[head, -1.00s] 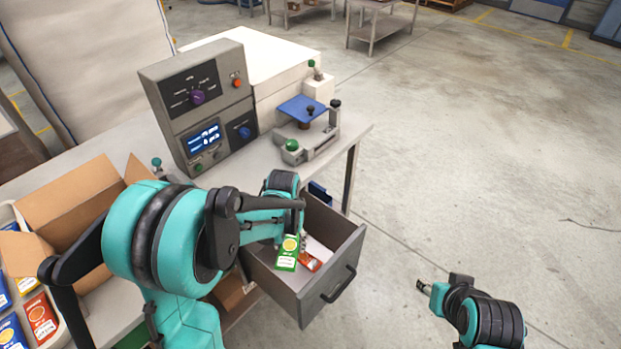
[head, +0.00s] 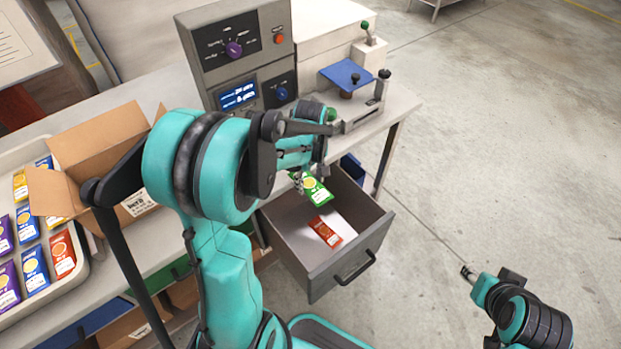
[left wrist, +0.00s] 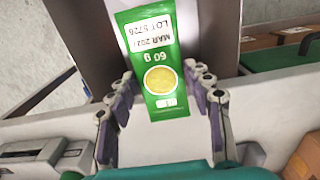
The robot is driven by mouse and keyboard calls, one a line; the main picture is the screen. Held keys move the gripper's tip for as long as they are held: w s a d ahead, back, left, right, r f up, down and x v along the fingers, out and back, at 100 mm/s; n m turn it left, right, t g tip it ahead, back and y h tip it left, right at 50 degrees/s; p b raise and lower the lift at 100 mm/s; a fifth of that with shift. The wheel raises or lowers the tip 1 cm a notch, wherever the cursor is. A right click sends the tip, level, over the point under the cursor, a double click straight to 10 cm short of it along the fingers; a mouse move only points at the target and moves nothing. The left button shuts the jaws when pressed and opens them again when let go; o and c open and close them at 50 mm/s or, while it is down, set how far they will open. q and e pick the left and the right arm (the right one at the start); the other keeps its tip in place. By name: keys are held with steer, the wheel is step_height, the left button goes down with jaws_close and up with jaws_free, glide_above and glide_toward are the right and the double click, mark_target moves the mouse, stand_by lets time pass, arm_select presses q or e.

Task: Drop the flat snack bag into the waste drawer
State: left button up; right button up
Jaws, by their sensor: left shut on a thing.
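A green snack bag (head: 316,190) with a yellow round picture is held in my left gripper (head: 298,180), over the back part of the open grey waste drawer (head: 340,268). In the left wrist view the green bag (left wrist: 152,48) sits between the two fingers of the left gripper (left wrist: 160,88), its printed face toward the camera. A red bag (head: 325,231) lies in the drawer on a white sheet. My right gripper (head: 467,272) is at the lower right over the floor, away from the drawer; its fingers are too small to read.
An open cardboard box (head: 105,150) and a tray (head: 75,278) of several coloured bags stand on the bench at left. A grey control unit (head: 236,60) and a blue-plated weigher (head: 346,73) stand behind the drawer. The floor at right is clear.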

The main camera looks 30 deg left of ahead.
mark_target(310, 184)
arm_select(q)
step_height(310, 184, down, 2)
steer(key=shift+b, duration=0.45)
steer(key=shift+r, duration=0.1)
steer(key=o, duration=1.2)
step_height(310, 184, up, 12)
